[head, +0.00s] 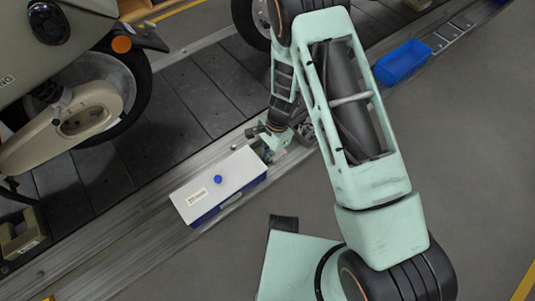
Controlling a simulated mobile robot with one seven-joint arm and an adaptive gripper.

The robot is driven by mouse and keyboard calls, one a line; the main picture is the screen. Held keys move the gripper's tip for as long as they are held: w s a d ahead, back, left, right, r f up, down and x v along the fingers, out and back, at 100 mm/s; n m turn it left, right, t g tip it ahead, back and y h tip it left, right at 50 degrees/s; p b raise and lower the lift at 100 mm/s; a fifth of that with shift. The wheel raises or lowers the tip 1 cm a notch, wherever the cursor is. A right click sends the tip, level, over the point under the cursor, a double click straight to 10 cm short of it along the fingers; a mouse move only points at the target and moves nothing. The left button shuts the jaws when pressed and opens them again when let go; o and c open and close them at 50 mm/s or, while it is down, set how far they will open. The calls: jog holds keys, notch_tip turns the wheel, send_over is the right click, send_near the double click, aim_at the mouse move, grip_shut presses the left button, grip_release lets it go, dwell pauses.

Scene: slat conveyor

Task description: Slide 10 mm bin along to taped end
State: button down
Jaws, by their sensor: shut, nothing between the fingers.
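A blue bin with a white lid (205,192), a blue knob and a small label sits on the metal rail ledge (135,225) beside the conveyor, left of my gripper. The label is too small to read, so I cannot tell whether this is the 10 mm bin. My gripper (258,143) is shut and empty, at the upper right end of the lidded bin; I cannot tell whether it touches. A small yellow patch (48,298), possibly tape, shows at the ledge's lower left.
An open blue bin (402,63) stands farther along the ledge at upper right, beyond my arm. A motorcycle-like vehicle (85,100) stands on the dark slats (185,100). The ledge left of the lidded bin looks clear. Grey floor lies in front.

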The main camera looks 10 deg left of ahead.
jog(key=shift+a+f, duration=0.1)
jog(key=shift+f, duration=0.25)
jog(key=s+a+p, duration=0.2)
jog(key=s+a, duration=0.7)
jog(key=s, duration=0.1)
jog(key=s+a+p, duration=0.2)
jog(key=s+a, duration=0.7)
jog(key=s, duration=0.2)
jog(key=s+a+p, duration=0.2)
jog(key=s+a, duration=0.7)
jog(key=s, duration=0.2)
jog(key=shift+s+a+p, duration=0.15)
jog(key=shift+a+p, duration=0.05)
jog(key=shift+p, duration=0.15)
jog(key=shift+r, duration=0.1)
